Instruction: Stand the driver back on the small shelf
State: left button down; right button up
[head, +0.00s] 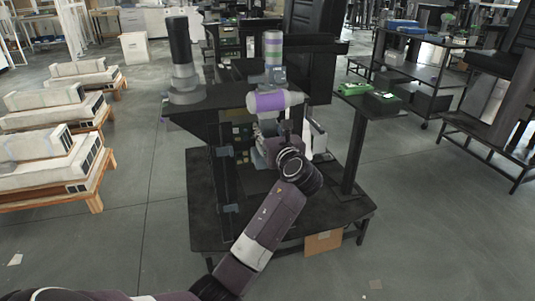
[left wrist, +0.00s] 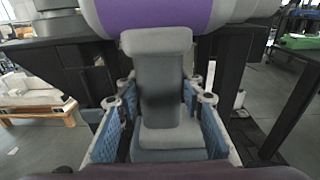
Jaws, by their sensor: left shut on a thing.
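The driver (head: 266,102) has a thick purple and pale grey body lying level on top of a grey handle. It also shows in the left wrist view, where the purple body (left wrist: 150,15) crosses the top and the grey handle (left wrist: 160,90) runs down between blue-lined finger pads. My left gripper (head: 268,140) is shut on the handle, below the body, with the driver held up in front of the black stand. A small dark shelf (head: 352,100) on a post stands to the right of the driver, apart from it. My right gripper is not in view.
A black surface (head: 215,97) left of the driver bears a dark-topped grey cylinder (head: 182,60). A green thing (head: 353,88) and a dark box (head: 382,102) sit on the small shelf.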

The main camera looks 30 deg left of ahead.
pick_arm(q)
jog(key=shift+f+b, duration=0.45)
jog(key=shift+f, duration=1.25)
notch_tip(320, 180, down, 3)
jog(key=shift+f+b, duration=0.2)
jog(key=shift+b, duration=0.4)
jog(key=c, duration=1.3)
grip_release()
jog(key=shift+f, duration=0.1)
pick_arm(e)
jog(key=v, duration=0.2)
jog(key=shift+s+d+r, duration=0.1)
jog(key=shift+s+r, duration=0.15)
